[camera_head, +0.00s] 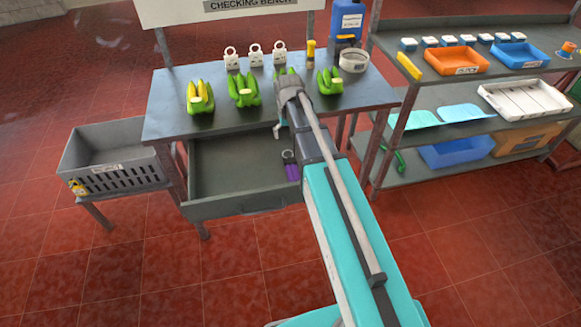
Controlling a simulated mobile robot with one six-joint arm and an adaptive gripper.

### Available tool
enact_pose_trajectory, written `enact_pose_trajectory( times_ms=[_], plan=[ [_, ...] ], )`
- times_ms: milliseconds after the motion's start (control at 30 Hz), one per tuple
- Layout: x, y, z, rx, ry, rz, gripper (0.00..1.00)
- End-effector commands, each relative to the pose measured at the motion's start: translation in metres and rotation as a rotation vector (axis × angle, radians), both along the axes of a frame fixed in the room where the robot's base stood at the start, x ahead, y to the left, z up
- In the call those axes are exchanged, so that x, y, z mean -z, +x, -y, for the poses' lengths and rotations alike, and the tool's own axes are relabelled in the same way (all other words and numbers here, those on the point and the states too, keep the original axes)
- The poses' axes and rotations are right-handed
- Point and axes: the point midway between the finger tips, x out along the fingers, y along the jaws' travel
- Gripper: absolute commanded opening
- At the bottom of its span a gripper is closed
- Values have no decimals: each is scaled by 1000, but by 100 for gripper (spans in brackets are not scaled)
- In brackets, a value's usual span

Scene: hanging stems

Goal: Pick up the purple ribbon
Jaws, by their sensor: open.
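A small purple thing (292,172), the only purple item I see, lies in the open grey drawer (230,208) under the bench, near the drawer's right side. A dark, loop-like shape shows at its upper end, and I cannot tell whether it belongs to it. My forearm runs close along its right side. No separate ribbon shape is clear.
The bench (170,115) above holds bunches of green and yellow bananas (200,97), white tags (255,55) and a blue container (346,20). A grey crate (120,178) stands left, a shelf rack (440,90) right. The drawer's left part is empty.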

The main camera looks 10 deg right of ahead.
Motion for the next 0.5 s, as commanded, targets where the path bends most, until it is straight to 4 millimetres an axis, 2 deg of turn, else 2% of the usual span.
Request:
enact_pose_trajectory(
  times_ms=[500],
  plan=[
    [36, 0, -1, -1, 0, 0, 100]
  ],
)
